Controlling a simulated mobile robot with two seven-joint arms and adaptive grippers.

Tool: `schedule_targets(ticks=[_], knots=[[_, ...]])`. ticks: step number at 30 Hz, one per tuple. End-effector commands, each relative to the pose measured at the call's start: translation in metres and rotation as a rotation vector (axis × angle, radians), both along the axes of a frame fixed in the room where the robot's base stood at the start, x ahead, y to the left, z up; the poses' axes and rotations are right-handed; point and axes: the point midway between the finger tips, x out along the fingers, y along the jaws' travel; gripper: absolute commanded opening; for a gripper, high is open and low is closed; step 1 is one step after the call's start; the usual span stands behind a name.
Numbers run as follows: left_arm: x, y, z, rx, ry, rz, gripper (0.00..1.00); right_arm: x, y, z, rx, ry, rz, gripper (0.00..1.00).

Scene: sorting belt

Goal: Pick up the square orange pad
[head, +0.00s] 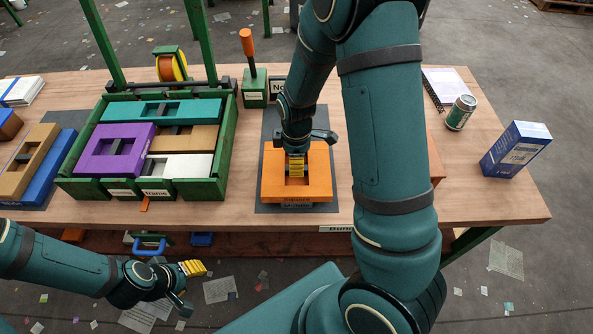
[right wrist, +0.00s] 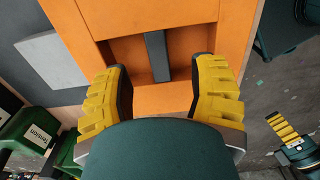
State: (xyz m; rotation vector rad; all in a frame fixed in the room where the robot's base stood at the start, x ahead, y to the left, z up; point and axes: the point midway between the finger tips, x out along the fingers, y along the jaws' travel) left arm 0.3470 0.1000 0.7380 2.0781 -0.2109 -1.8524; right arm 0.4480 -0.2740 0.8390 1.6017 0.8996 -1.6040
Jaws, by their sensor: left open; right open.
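The square orange pad (head: 320,187) lies on a dark grey mat (head: 264,207) in the middle of the bench. It has a recessed centre with a dark grey bar (right wrist: 156,56), seen in the right wrist view. My right gripper (head: 296,164) is right over the pad's centre, pointing down. In the right wrist view its yellow-padded fingers (right wrist: 160,85) are open, one on each side of the bar's line, with nothing between them. Whether they touch the pad I cannot tell. My left gripper (head: 187,284) is open and empty, low in front of the bench at the left.
A green crate (head: 228,150) left of the mat holds teal, purple, brown and white pads. Brown and blue pads lie further left. A green block with an orange handle (head: 247,45) stands behind. A can (head: 461,113) and blue box (head: 515,150) stand at right.

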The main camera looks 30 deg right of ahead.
Motion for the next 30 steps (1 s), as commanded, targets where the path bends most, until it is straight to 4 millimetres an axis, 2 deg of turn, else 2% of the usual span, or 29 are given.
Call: schedule_targets(ticks=[1, 6, 14, 15, 20, 21, 30], knots=[[0.001, 0.000, -0.005, 0.000, -0.002, 0.001, 0.46, 0.000, -0.001, -0.010, -0.001, 0.002, 0.000, 0.57], [0.002, 0.000, -0.013, 0.001, -0.006, 0.001, 0.46, 0.000, -0.001, -0.035, -0.001, 0.003, 0.001, 0.57], [0.003, 0.000, -0.013, 0.001, -0.007, 0.002, 0.46, 0.001, -0.001, -0.039, -0.001, -0.001, 0.000, 0.57], [0.003, 0.000, -0.013, 0.001, -0.007, 0.002, 0.46, 0.001, -0.001, -0.039, -0.001, -0.001, 0.000, 0.60], [0.003, 0.000, -0.013, 0.001, -0.007, 0.002, 0.46, 0.000, -0.001, -0.039, -0.001, -0.001, 0.000, 0.04], [0.003, 0.000, -0.013, 0.001, -0.007, 0.002, 0.46, 0.000, -0.001, -0.039, -0.001, -0.001, 0.000, 0.00], [0.003, 0.000, -0.014, 0.001, -0.007, 0.002, 0.46, 0.000, -0.001, -0.039, -0.001, 0.001, 0.001, 0.00]])
